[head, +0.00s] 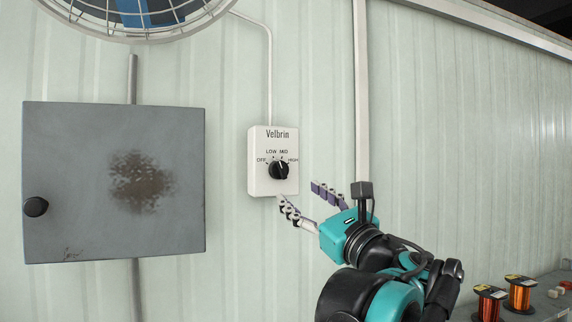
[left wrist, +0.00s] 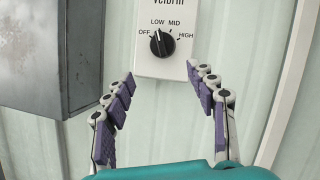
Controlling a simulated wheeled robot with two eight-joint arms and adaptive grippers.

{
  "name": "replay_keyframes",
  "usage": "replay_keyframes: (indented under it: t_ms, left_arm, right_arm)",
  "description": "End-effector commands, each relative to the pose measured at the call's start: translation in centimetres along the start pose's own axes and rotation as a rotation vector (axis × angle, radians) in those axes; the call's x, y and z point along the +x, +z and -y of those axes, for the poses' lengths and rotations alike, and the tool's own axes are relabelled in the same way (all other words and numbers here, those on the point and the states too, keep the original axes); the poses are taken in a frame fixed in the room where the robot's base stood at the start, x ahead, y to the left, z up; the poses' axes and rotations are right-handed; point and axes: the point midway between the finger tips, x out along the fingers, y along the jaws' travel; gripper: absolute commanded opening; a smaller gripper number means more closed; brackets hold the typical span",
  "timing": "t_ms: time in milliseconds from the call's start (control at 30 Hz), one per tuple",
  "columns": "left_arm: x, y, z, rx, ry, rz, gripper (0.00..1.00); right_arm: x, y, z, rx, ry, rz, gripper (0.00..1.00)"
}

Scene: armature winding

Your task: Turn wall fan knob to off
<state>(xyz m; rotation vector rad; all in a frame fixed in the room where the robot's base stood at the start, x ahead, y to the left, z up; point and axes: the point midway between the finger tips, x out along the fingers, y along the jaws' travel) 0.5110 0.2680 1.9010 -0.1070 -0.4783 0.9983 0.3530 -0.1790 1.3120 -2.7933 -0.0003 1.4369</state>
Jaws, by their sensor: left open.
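A white wall control box (head: 259,184) marked Velbrin carries a black fan knob (head: 278,170). Its labels run OFF, LOW, MID, HIGH from left to right. The knob's white pointer is turned roughly upward, by LOW and MID; I cannot tell exactly which it marks. The box (left wrist: 183,67) and knob (left wrist: 162,43) also show in the left wrist view, above the fingers. My left gripper (head: 298,193) is open and empty, just below the knob near the box's lower edge. In the wrist view its fingers (left wrist: 160,74) are spread either side of the knob's line. My right gripper is not in view.
A grey metal cabinet (head: 80,180) with a black handle stands out from the wall left of the box. A caged fan (head: 140,18) is above. A vertical pipe (head: 361,100) runs right of the box. Wire spools (head: 488,303) stand on a surface at lower right.

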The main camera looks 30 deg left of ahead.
Motion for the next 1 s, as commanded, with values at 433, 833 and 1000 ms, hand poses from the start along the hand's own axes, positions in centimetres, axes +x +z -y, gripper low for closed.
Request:
replay_keyframes:
  t_ms: [433, 833, 1000]
  left_arm:
    - [5.8, 1.7, 0.7, 0.026, -0.006, 0.034, 0.57]
    - [8.0, 1.6, 0.8, 0.023, -0.01, 0.032, 0.57]
    - [7.9, 1.6, 0.8, 0.023, -0.009, 0.031, 0.38]
  right_arm:
    - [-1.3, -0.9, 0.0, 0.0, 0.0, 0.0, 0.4]
    - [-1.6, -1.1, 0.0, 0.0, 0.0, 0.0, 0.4]
    - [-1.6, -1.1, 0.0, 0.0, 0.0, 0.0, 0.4]
